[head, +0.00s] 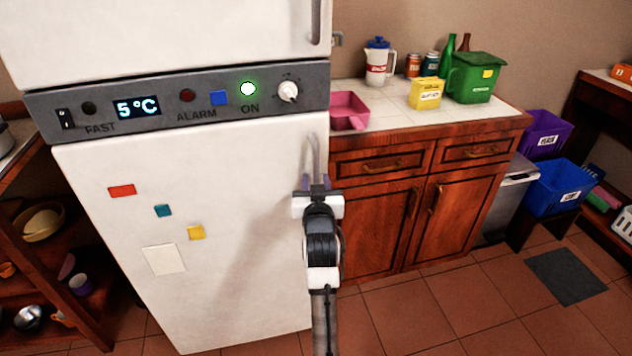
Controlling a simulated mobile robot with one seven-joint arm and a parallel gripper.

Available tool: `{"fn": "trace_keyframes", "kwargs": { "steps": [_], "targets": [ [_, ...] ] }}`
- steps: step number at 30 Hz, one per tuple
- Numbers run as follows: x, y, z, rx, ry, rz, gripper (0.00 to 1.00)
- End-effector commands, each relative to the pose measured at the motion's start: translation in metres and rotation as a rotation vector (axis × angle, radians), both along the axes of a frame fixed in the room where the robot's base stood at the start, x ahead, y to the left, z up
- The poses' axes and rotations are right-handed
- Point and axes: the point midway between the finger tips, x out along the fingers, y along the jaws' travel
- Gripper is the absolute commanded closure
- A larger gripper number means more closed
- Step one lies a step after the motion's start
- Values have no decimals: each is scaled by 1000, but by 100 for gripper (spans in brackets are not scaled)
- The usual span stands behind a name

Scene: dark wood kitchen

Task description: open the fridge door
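The white fridge has a lower door (220,255) that looks closed, flush under the grey control panel (180,102). Its pale curved handle (314,148) is at the door's upper right edge. My gripper (317,183) is at the lower part of this handle, with its fingers apart, one on each side of the handle. I cannot tell whether they touch it. The gripper body hides the handle's lower end. The upper fridge door (160,40) also looks closed, and its handle (316,22) shows at the top.
A wooden cabinet (385,225) with a tiled top stands right of the fridge, close to my gripper. A pink pan (348,108) lies on that counter. A wooden shelf (45,270) stands left. The tiled floor (430,310) in front of the cabinet is clear.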

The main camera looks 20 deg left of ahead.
Motion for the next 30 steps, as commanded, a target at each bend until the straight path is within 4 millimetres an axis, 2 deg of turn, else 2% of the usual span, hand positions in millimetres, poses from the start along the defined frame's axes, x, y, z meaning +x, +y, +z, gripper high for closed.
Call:
{"fn": "trace_keyframes", "kwargs": {
  "steps": [4, 5, 12, 23, 30],
  "targets": [
    [0, 0, 0, 0, 0, 0, 65],
    [0, 0, 0, 0, 0, 0, 68],
    [0, 0, 0, 0, 0, 0, 99],
    [-1, -1, 0, -1, 0, -3, 100],
    [-10, -7, -1, -1, 1, -34, 100]
  ]
}}
